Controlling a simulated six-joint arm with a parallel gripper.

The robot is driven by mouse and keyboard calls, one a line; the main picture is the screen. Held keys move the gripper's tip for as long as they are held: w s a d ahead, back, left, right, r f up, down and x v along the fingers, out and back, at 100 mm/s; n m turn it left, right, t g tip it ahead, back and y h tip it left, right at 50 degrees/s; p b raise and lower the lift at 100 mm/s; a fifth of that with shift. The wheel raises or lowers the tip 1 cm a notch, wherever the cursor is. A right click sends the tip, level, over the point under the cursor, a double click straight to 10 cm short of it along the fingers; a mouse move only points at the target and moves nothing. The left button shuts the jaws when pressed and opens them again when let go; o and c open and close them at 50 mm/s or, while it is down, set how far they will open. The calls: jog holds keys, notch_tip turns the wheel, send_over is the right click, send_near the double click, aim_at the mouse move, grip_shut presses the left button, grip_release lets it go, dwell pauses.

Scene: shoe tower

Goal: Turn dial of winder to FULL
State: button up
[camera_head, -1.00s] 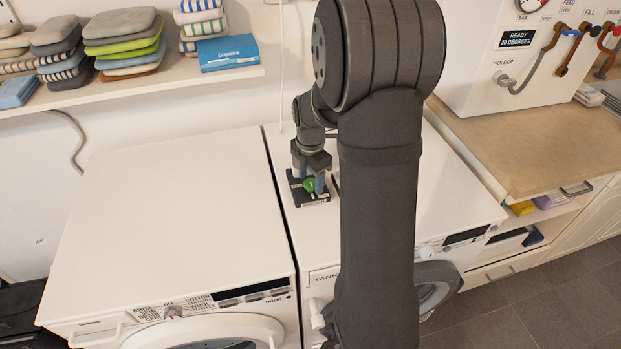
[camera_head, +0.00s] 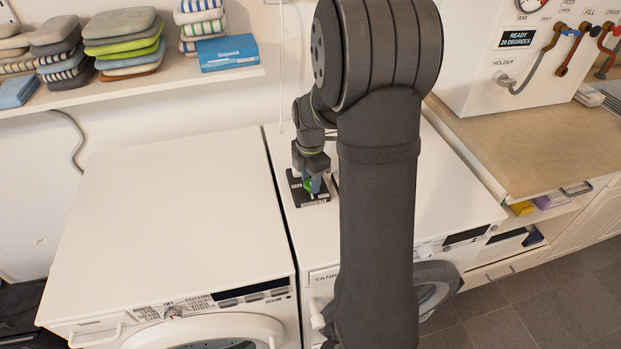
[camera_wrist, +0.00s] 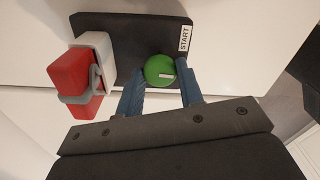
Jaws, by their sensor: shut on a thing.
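The winder is a dark flat box (camera_head: 296,191) on top of the white machine in the middle. Its green round dial (camera_wrist: 160,71) carries a small pale mark and sits between my fingers in the wrist view. A START label (camera_wrist: 186,38) is on the box beside the dial. My gripper (camera_wrist: 161,84) points down at the box, its blue fingers shut on the green dial from both sides. In the head view my gripper (camera_head: 313,184) partly hides the dial. No FULL marking is readable in either view.
A red block in a white holder with a grey loop (camera_wrist: 82,82) sits on the box's left in the wrist view. White machine tops (camera_head: 180,200) are clear around it. A shelf (camera_head: 150,92) with folded cloths runs behind; a wooden counter (camera_head: 540,145) is on the right.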

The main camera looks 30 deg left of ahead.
jog(key=m, duration=0.8)
jog(key=shift+m, duration=0.3)
jog(key=m, duration=0.4)
jog(key=shift+m, duration=0.3)
jog(key=m, duration=1.2)
jog(key=shift+m, duration=0.3)
jog(key=m, duration=0.4)
jog(key=shift+m, duration=0.3)
jog(key=m, duration=0.4)
jog(key=shift+m, duration=0.3)
